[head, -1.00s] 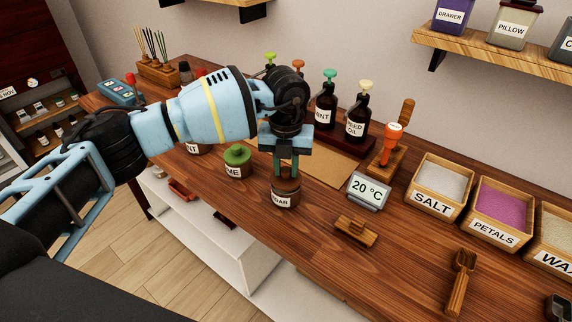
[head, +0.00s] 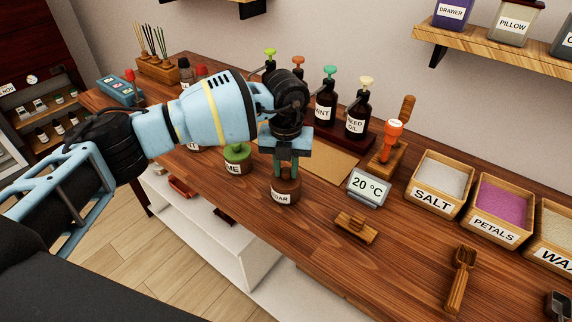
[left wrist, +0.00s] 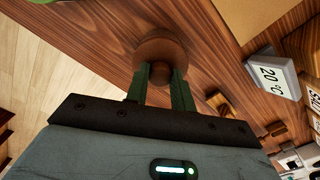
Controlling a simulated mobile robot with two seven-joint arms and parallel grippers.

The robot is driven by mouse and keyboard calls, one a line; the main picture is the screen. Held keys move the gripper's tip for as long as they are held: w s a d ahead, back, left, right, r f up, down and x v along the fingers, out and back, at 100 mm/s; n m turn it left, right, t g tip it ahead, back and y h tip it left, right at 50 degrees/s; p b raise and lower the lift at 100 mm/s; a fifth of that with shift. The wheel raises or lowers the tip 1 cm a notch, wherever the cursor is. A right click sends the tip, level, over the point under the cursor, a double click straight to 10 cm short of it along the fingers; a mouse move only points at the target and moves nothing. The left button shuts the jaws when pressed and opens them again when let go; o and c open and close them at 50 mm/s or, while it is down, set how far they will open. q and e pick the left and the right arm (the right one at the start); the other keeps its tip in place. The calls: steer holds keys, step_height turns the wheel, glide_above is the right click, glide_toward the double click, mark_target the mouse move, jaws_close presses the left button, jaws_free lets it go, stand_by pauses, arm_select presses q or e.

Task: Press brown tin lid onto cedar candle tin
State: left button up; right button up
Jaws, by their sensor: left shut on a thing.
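My left gripper (head: 287,171) points down over the cedar candle tin (head: 282,197), its fingers shut on the knob of the brown tin lid (head: 293,184). The tin stands upright near the counter's front edge, its white label partly readable as "DAR". The lid sits at the tin's top; whether it is fully seated is not clear. In the left wrist view the round brown lid (left wrist: 160,50) is between and beyond the fingertips (left wrist: 160,78) and hides the tin below. My right gripper is not in view.
A green-lidded tin (head: 237,157) stands just left. A temperature display (head: 367,187) and a small wooden block (head: 356,227) are to the right. Pump bottles (head: 325,105) stand behind, and labelled boxes (head: 440,185) stand at right. The front counter is mostly clear.

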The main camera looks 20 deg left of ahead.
mark_target(286, 171)
arm_select(q)
steer(key=shift+f, duration=0.15)
steer(key=o, duration=1)
steer(key=shift+r, duration=0.35)
step_height(286, 171, up, 6)
steer(key=shift+f, duration=0.1)
steer(key=shift+r, duration=0.7)
steer(key=shift+s+f, duration=0.1)
